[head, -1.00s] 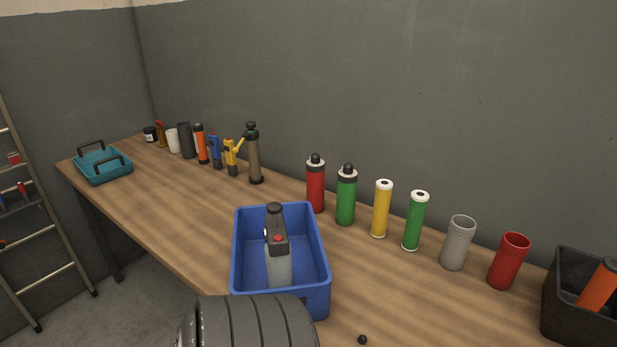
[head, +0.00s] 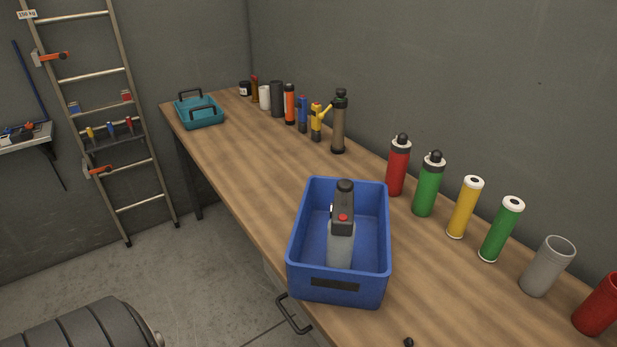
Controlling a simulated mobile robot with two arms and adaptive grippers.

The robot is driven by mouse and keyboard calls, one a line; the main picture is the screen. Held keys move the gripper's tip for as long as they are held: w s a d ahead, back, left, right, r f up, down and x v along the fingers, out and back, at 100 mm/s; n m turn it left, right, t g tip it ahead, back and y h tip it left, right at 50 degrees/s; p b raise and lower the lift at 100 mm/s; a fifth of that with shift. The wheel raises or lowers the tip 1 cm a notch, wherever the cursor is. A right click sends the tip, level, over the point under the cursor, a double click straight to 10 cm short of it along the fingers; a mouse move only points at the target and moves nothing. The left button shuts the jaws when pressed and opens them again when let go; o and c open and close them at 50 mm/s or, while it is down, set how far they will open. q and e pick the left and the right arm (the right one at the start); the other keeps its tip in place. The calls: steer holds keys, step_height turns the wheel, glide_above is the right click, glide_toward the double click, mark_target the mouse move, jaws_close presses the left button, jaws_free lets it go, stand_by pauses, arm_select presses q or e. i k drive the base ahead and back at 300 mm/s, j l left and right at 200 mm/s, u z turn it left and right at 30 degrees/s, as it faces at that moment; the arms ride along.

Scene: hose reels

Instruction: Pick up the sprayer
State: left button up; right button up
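A grey bottle with a dark head and a red button (head: 342,225) stands in a blue bin (head: 340,292) near the front of the bench; it looks like a sprayer. A tall brown-grey bottle with a black pump-like top (head: 339,122) stands at the back of the bench and could also be a sprayer; I cannot tell which is meant. Neither gripper is in view, and nothing is seen touching either bottle.
Red (head: 398,168) and green (head: 429,185) bottles, cartridges and cups line the back of the wooden bench (head: 235,160). A teal tray (head: 199,112) is at the far end. A ladder (head: 105,120) leans at the left. The bench between tray and bin is clear.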

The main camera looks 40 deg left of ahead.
mark_target(341, 236)
steer(key=u, duration=1)
